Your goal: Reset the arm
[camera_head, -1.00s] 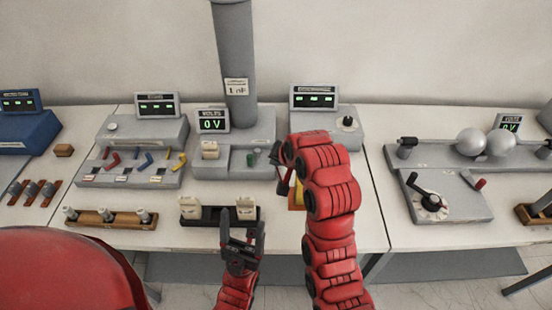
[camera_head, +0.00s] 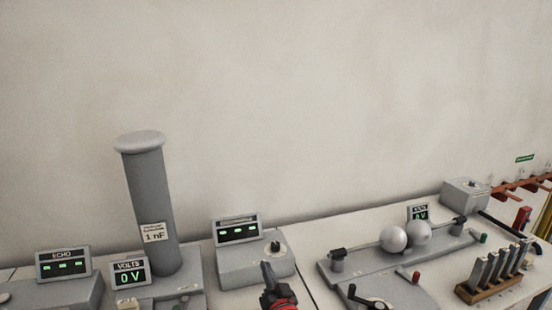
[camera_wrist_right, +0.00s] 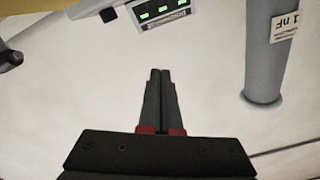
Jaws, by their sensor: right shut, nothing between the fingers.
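My right gripper (camera_head: 267,273) shows at the bottom middle of the head view, in front of the grey box with a knob and a green-lit display (camera_head: 237,230). In the right wrist view its two black fingers (camera_wrist_right: 160,75) are together, with nothing between them. They point toward the wall, and no bench object touches them there. My left gripper is out of the head view.
A tall grey column (camera_head: 150,210) labelled 1 nF stands left of my right gripper. Two pale spheres (camera_head: 405,236) on a grey base stand to the right. A wooden rack of several grey pieces (camera_head: 490,275) is farther right.

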